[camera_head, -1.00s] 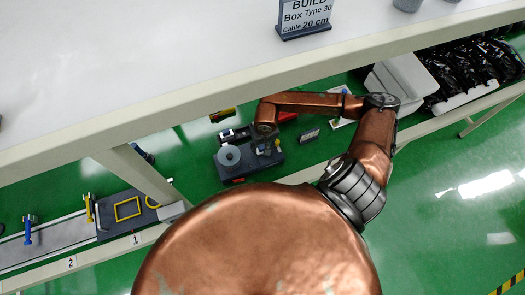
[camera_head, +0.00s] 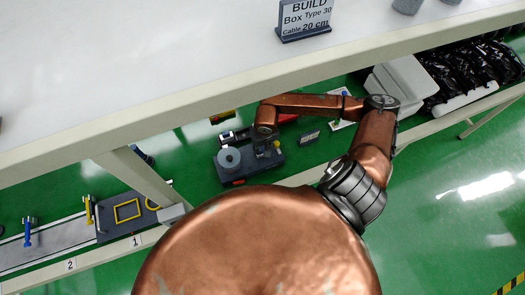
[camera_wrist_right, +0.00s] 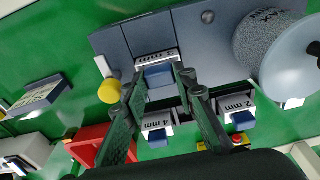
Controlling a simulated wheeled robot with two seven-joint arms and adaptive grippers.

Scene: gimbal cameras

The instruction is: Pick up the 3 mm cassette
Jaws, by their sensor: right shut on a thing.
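The 3 mm cassette (camera_wrist_right: 158,74) is a blue block with a white label printed "3 mm", upside down in the right wrist view. It sits at the near edge of a dark grey fixture (camera_wrist_right: 120,42), which also shows in the head view (camera_head: 238,176). My right gripper (camera_wrist_right: 160,80) has its two dark fingers on either side of the cassette and is shut on it. The head view shows the right wrist over the fixture, but the cassette is too small to make out there. My left gripper is in no view.
The 4 mm cassette (camera_wrist_right: 157,131) and 2 mm cassette (camera_wrist_right: 240,115) lie close by the fingers. A grey spool (camera_wrist_right: 268,45) stands on the fixture at right, a yellow knob (camera_wrist_right: 110,91) at left. A red bin (camera_wrist_right: 88,140) is lower left. A white tabletop (camera_head: 150,60) spans the head view.

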